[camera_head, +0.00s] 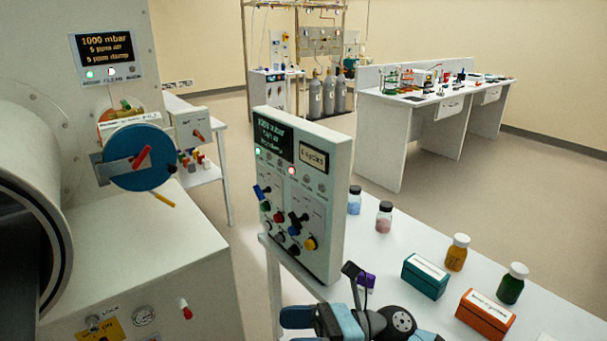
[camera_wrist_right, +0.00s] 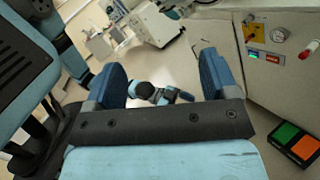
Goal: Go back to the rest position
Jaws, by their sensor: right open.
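My right gripper (camera_wrist_right: 160,80) shows in the right wrist view with its two blue fingers wide apart. Nothing sits between the fingertips; the floor and a blue and black part, likely my own, show beyond the gap. In the head view, blue and black parts of my arm (camera_head: 350,322) show at the bottom edge, in front of the white table (camera_head: 400,270). I cannot make out the fingertips clearly there. My left gripper is not recognisable in either view.
An upright control panel (camera_head: 318,200) stands close beyond my arm. A teal box (camera_head: 425,277), an orange box (camera_head: 485,314) and several capped bottles stand on the table. The glovebox (camera_head: 130,255) is at left. A pedal with green and orange pads (camera_wrist_right: 296,142) lies at lower right.

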